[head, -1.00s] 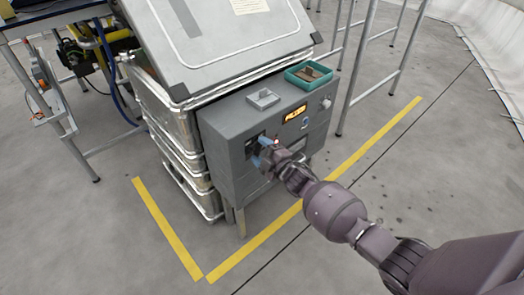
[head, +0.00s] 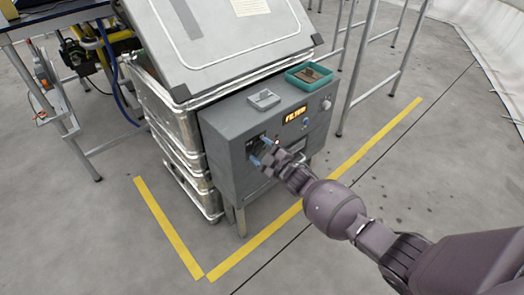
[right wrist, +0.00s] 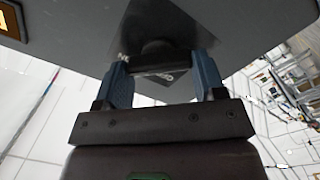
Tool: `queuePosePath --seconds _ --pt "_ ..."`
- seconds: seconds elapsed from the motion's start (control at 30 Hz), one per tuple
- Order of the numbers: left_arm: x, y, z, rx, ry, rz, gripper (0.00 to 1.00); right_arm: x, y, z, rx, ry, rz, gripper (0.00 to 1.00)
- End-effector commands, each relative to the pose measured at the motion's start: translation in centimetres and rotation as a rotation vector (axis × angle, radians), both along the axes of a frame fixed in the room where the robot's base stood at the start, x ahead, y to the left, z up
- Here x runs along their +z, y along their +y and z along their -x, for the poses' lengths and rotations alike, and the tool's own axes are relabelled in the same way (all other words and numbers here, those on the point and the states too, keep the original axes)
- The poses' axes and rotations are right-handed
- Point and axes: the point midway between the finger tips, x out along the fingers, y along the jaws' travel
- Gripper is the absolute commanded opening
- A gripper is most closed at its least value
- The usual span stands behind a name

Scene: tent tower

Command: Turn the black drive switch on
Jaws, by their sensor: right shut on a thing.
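The black drive switch (right wrist: 157,55) shows in the right wrist view as a dark knob on a dark plate. My right gripper (right wrist: 160,75) has its two blue fingers on either side of this knob and is shut on it. In the head view my right gripper (head: 262,151) is at the left part of the grey control box's front (head: 225,165). There the gripper hides most of the switch, so its exact setting cannot be read. My left gripper is not in view.
The box front has a lit amber display (head: 295,115), a small red light and a knob (head: 326,104). A teal tray (head: 309,76) and a small grey holder (head: 263,99) sit on top. Silver crates stand behind. Yellow floor tape (head: 310,195) runs in front.

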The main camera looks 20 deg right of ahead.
Motion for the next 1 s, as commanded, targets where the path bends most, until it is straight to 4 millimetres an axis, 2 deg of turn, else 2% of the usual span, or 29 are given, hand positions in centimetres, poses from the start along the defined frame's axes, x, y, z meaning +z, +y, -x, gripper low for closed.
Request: queuePosePath --seconds 0.13,0.17,0.3,0.67,0.87,1.0 --pt "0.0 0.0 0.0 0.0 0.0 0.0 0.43 0.0 0.0 0.0 0.0 0.001 -0.003 0.4" --pt "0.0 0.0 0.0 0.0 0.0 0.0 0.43 0.0 0.0 0.0 0.0 0.001 -0.003 0.68" --pt "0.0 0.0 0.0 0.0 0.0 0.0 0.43 0.0 0.0 0.0 0.0 0.001 -0.002 0.89" --pt "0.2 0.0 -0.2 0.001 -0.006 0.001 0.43 0.1 -0.1 0.4 -0.001 -0.001 0.0 0.89" --pt "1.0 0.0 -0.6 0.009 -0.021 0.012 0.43 0.4 -0.9 2.4 -0.001 -0.004 0.0 0.89" --pt "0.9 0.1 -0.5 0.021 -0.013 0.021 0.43 0.5 -1.8 4.6 -0.001 -0.004 -0.001 0.89"
